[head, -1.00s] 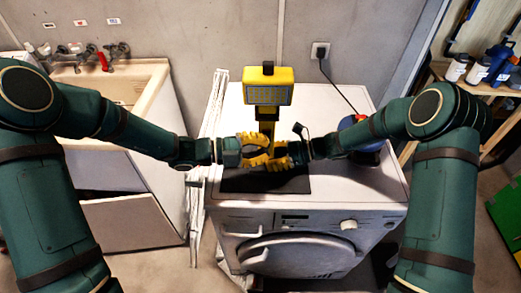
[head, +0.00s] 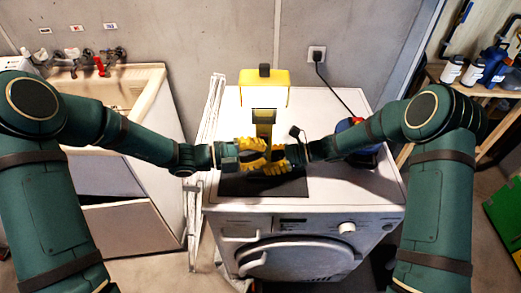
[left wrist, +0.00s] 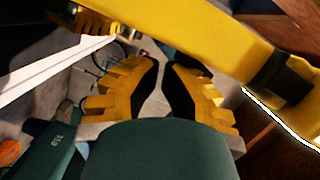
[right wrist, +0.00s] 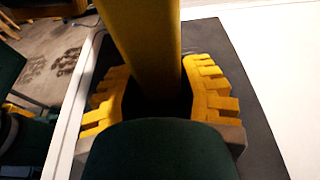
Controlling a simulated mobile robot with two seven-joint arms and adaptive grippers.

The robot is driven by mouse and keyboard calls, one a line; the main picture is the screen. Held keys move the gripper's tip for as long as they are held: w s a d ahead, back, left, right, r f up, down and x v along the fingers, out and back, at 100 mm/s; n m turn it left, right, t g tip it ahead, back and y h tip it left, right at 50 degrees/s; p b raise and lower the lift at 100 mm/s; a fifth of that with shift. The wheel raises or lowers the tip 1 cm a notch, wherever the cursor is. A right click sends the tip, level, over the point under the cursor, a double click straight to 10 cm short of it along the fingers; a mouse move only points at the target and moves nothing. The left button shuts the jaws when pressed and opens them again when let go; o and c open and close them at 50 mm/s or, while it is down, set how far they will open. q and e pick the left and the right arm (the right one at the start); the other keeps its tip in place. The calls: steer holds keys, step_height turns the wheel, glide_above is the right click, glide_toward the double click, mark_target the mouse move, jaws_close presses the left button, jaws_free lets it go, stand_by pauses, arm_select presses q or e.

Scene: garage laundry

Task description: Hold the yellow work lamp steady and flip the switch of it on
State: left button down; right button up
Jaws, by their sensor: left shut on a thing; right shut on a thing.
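The yellow work lamp (head: 264,77) stands upright on the dryer's dark mat, and its front panel glows bright white. Its post also shows in the right wrist view (right wrist: 145,45), between the fingers of my right gripper (right wrist: 160,95), which is shut on it. In the head view my right gripper (head: 277,160) is low on the post from the right. My left gripper (head: 255,152) meets the post from the left, just beside the right one. In the left wrist view my left gripper (left wrist: 164,70) has its pads close together beside the yellow lamp body (left wrist: 190,35). Its contact point and the switch are hidden.
The white dryer (head: 310,222) carries a dark mat (head: 235,187) under the lamp. A sink (head: 140,90) stands to the left and a shelf with bottles (head: 480,75) to the right. A wall socket (head: 317,53) has a black cable. A blue and red object sits behind my right forearm.

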arm_select(q)
steer(key=s+a, duration=0.6)
steer(key=a, duration=0.3)
steer(key=shift+a+r, duration=0.35)
steer(key=shift+r, duration=0.1)
arm_select(e)
steer(key=o, duration=0.9)
steer(key=shift+c, duration=0.2)
